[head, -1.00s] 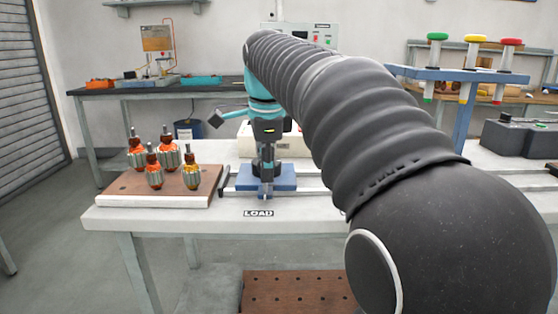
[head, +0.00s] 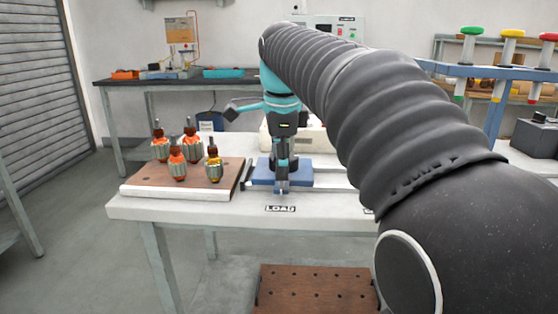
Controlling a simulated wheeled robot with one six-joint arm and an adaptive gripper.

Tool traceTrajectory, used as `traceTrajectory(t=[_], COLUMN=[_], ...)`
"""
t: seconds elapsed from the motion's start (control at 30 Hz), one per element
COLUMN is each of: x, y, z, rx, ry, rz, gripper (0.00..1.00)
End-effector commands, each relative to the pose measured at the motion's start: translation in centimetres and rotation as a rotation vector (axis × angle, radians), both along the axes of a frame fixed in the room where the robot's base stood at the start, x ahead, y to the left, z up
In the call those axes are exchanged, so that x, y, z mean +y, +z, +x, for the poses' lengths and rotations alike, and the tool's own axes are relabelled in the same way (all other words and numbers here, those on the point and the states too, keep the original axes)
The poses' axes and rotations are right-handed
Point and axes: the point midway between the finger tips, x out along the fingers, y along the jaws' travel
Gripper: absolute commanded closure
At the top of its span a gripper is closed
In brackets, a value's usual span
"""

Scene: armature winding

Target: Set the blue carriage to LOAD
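The blue carriage (head: 304,180) is a flat blue block on the rails at the front of the white table. It sits right behind the LOAD label (head: 280,208), nearly in line with it. My gripper (head: 282,186) points down at the front middle of the carriage, its fingertips overlapping the carriage in the head view. Whether the fingers touch it or are closed on a part of it cannot be made out. My dark arm hides the carriage's surroundings to the right.
A brown board (head: 144,184) with several orange-topped armatures stands left of the carriage. The rails (head: 333,184) run right, behind my arm. Red, yellow and green knobs (head: 512,34) hang on a blue frame at right. A brown perforated board (head: 318,291) lies below the table.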

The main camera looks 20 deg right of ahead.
Motion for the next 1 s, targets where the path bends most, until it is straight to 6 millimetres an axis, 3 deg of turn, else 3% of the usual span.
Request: traceTrajectory(t=[0.27,0.7,1.0], x=[0.0,0.4,0.5], y=[1.4,9.2,11.6], z=[-0.2,-1.7,-2.2], rx=[-0.003,-0.002,-0.001], ry=[-0.001,0.002,0.003], rz=[-0.001,-0.001,-0.001], gripper=[0.41,0.41,0.41])
